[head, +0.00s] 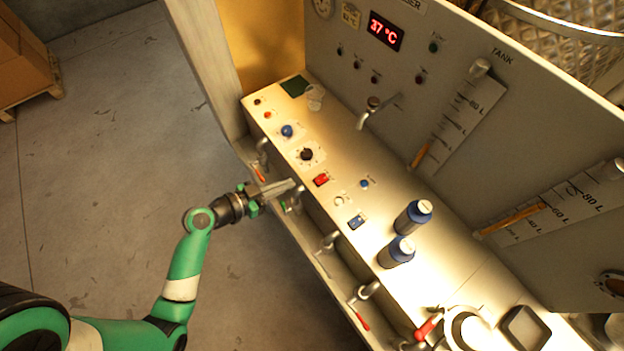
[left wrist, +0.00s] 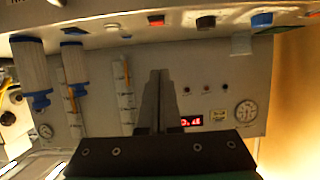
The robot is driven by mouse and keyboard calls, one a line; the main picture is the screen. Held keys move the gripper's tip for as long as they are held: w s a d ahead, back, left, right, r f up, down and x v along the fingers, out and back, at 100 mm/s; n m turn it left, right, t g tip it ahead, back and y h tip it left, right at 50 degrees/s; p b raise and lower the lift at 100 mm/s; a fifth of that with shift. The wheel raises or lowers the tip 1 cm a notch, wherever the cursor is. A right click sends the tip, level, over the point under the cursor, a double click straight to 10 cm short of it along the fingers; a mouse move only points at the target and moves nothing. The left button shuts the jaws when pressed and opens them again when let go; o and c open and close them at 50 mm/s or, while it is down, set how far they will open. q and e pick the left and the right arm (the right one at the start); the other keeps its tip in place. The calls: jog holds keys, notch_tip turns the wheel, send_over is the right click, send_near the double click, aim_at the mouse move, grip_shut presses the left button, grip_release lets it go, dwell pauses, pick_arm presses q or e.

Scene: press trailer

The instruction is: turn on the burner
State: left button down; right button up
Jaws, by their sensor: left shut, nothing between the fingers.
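My left gripper (head: 290,187) is shut and empty at the front edge of the counter (head: 460,270), close to the red rocker switch (head: 321,180). The counter also holds a black dial (head: 307,154), a blue knob (head: 287,131) and a blue rocker switch (head: 357,222). The small labels cannot be read, so I cannot tell which control is the burner's. My right gripper is not in view.
Two blue-and-white bottles (head: 413,218) (head: 397,252) stand on the counter. A tap (head: 375,110) juts from the upright panel, whose red display (head: 385,31) reads 37 °C. Valves with red handles (head: 361,318) line the front side. The floor (head: 110,130) at left is open.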

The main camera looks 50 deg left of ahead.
pick_arm(q)
jog(key=b, duration=0.1)
send_over(312, 186)
jog(key=f, duration=0.3)
jog(key=shift+w+f, duration=0.35)
jog(key=shift+s+f+b, duration=0.2)
jog(key=shift+f+b, duration=0.2)
jog(key=shift+f, duration=0.55)
jog(key=shift+s+f+b, duration=0.2)
jog(key=shift+f+b, duration=0.2)
jog(key=shift+f, duration=0.55)
